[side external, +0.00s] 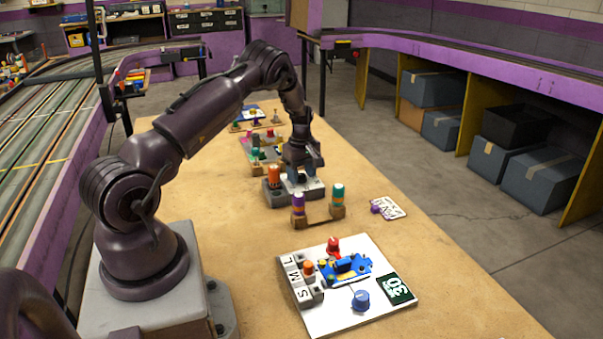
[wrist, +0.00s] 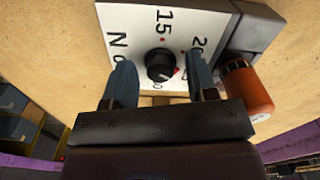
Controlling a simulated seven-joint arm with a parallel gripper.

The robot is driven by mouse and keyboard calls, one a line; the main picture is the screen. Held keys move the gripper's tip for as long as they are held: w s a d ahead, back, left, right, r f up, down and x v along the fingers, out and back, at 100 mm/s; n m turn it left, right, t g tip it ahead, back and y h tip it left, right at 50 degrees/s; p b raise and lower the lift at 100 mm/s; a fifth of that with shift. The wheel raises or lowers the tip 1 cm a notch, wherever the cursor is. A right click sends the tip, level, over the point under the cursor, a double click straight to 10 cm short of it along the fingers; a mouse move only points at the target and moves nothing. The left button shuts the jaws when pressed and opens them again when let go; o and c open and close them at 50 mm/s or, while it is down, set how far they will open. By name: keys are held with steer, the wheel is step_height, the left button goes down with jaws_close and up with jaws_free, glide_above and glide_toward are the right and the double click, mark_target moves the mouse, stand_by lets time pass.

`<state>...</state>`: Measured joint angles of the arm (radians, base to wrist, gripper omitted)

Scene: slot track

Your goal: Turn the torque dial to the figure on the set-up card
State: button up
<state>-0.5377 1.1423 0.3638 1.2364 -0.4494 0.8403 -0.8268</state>
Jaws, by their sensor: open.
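In the wrist view the torque dial (wrist: 159,64) is a small black knob on a white plate (wrist: 135,22) marked N, 15, 20 and a partly hidden figure. A red mark shows at the knob's right side; which figure it points to is unclear. My gripper (wrist: 161,84) is open, with one blue-grey finger on each side of the knob and a gap to it. In the side view my gripper (side external: 302,172) is over the white plate (side external: 316,190) and hides the dial. A dark green card (side external: 399,290) on the nearer white board appears to read 30.
An orange cylinder (wrist: 246,92) stands close right of my gripper, on a grey block. A wooden stand (side external: 319,216) with purple and green-banded pegs is in front. The white board (side external: 345,316) carries a blue knob and several parts. The bench's right side is mostly clear.

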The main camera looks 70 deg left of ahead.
steer(key=c, duration=0.9)
steer(key=shift+m, duration=0.4)
steer(key=m, duration=1.1)
steer(key=o, duration=0.9)
